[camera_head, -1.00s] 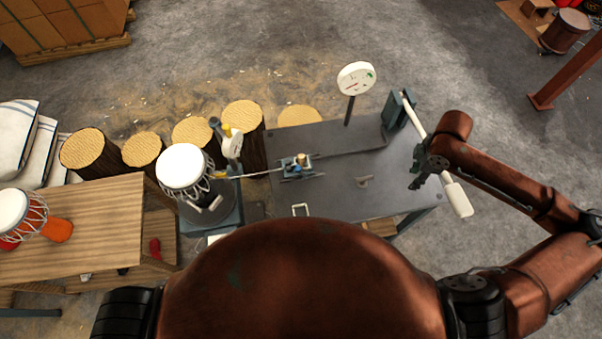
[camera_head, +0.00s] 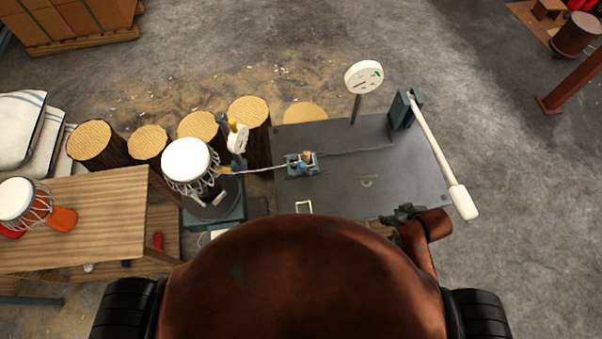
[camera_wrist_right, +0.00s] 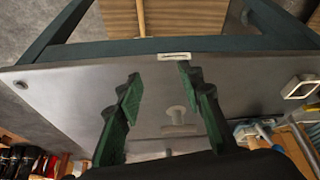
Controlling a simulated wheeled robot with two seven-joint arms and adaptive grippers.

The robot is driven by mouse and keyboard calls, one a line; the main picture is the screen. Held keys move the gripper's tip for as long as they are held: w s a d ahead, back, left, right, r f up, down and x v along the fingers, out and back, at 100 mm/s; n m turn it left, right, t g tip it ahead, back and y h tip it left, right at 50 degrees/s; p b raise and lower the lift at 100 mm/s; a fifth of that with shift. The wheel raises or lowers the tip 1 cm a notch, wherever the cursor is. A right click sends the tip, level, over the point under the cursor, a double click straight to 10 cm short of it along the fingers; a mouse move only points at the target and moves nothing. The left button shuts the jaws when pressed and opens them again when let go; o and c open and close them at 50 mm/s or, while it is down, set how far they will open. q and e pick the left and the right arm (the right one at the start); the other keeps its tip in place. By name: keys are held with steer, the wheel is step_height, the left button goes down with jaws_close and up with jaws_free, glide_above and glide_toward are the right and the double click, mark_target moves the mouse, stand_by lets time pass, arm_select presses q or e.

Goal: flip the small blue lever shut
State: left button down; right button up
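The small blue lever (camera_head: 300,167) is part of a small clamp block on the grey metal table (camera_head: 335,190); the rope runs to this block. It is too small in the head view to tell its angle. The block shows partly in the right wrist view, at the right, with a blue part (camera_wrist_right: 246,131). My right gripper (camera_head: 392,215) is at the table's front edge, right of and nearer than the clamp. In the right wrist view its green fingers (camera_wrist_right: 160,90) are apart with nothing between them. My left gripper is not in view.
A long white-handled lever (camera_head: 437,150) rises at the table's right side, near a round dial (camera_head: 364,77). A goblet drum (camera_head: 187,160) stands left, tied to the rope (camera_head: 255,170). A metal loop (camera_head: 303,207) and a small T-shaped fitting (camera_head: 367,182) are on the table.

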steer(key=s+d+f+m+h, duration=0.2)
steer(key=s+d+f+m, duration=0.25)
steer(key=s+f, duration=0.4)
steer(key=s+f+g, duration=0.1)
steer(key=s+f, duration=0.1)
steer(key=f, duration=1)
steer(key=s+f+g, duration=0.1)
steer(key=s+f, duration=0.1)
steer(key=f, duration=1)
steer(key=s+f+n+g, duration=0.1)
steer(key=s+f, duration=1.5)
steer(key=s, duration=0.1)
steer(key=shift+s+y, duration=0.3)
steer(key=shift+s, duration=0.1)
